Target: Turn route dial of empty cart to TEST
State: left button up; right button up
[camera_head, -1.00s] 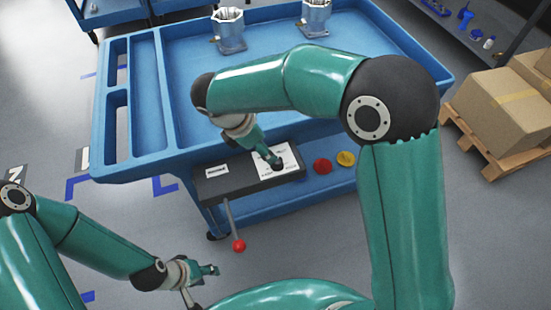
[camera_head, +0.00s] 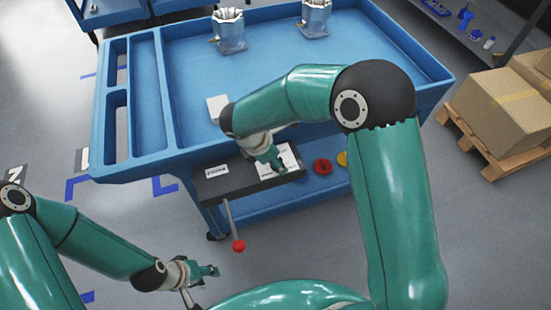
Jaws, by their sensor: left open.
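A blue cart (camera_head: 168,165) stands in front of me, with two metal housings (camera_head: 229,32) (camera_head: 316,18) at the far side of its tray. A dark panel (camera_head: 205,187) on its near side carries a small white label (camera_head: 217,170) and a larger white card (camera_head: 266,170). My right gripper (camera_head: 279,169) is over this card and partly hides it; its finger opening is unclear. No route dial or TEST mark can be made out. My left gripper (camera_head: 213,271) is open and empty, low over the floor, apart from the cart.
A lever with a red ball (camera_head: 239,246) hangs below the panel. A red round part (camera_head: 322,167) and a yellow one (camera_head: 342,159) are right of it. A white square (camera_head: 217,108) lies in the tray. Boxes on a pallet (camera_head: 515,100) stand right.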

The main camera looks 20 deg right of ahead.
jog(key=c, duration=0.8)
jog(key=shift+n, duration=0.5)
jog(key=o, duration=1.2)
jog(key=shift+c, duration=0.2)
jog(key=shift+a+r, duration=0.1)
jog(key=v, duration=1.1)
jog(key=shift+s+r, duration=0.2)
jog(key=shift+r, duration=0.1)
jog(key=shift+a, duration=0.1)
